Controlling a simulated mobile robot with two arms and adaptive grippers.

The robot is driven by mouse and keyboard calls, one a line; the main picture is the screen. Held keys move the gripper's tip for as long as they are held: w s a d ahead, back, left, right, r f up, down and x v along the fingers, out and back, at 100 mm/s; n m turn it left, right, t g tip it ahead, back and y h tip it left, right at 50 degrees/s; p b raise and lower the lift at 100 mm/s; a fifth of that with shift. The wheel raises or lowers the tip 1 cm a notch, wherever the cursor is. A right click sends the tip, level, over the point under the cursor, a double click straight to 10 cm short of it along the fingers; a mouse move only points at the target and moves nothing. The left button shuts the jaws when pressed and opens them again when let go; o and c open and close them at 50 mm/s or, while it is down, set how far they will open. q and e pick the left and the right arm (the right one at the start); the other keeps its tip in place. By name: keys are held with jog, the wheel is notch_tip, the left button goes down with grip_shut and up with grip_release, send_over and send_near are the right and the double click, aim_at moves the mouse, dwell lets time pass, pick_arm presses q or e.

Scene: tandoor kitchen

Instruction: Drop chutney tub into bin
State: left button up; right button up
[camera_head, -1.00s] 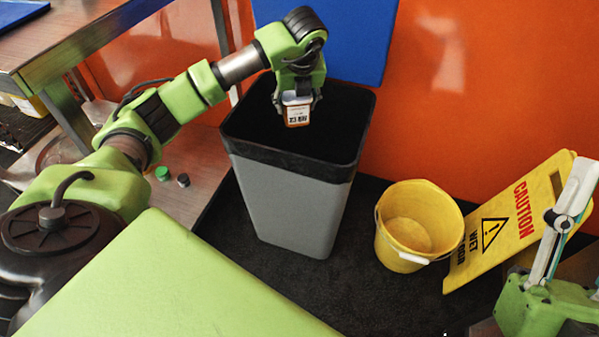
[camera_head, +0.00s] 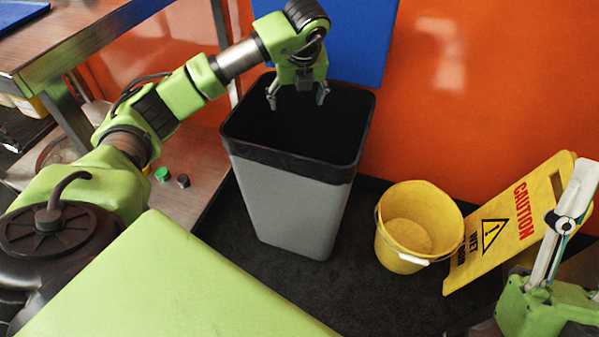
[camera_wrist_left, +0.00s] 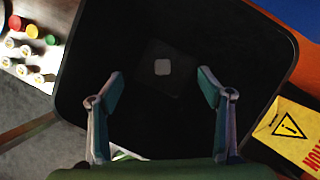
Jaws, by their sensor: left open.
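The bin (camera_head: 290,208) is a tall grey container with a black rim and a dark inside. My left gripper (camera_head: 297,97) is open and empty over its mouth. In the left wrist view the open fingers (camera_wrist_left: 160,90) point into the bin. A small pale square, apparently the chutney tub (camera_wrist_left: 162,67), lies deep inside between the fingertips in the picture; its label cannot be read. The head view does not show the tub. Part of my right gripper (camera_head: 565,222) shows at the right edge; its jaw state is unclear.
A yellow bucket (camera_head: 386,238) and a yellow caution sign (camera_head: 515,222) stand right of the bin. A blue panel (camera_head: 350,40) hangs on the orange wall behind. A metal table (camera_head: 90,40) with a lower shelf (camera_head: 190,205) is at left.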

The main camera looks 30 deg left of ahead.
pick_arm(q)
jog(key=v, duration=0.9)
jog(key=shift+r, duration=0.15)
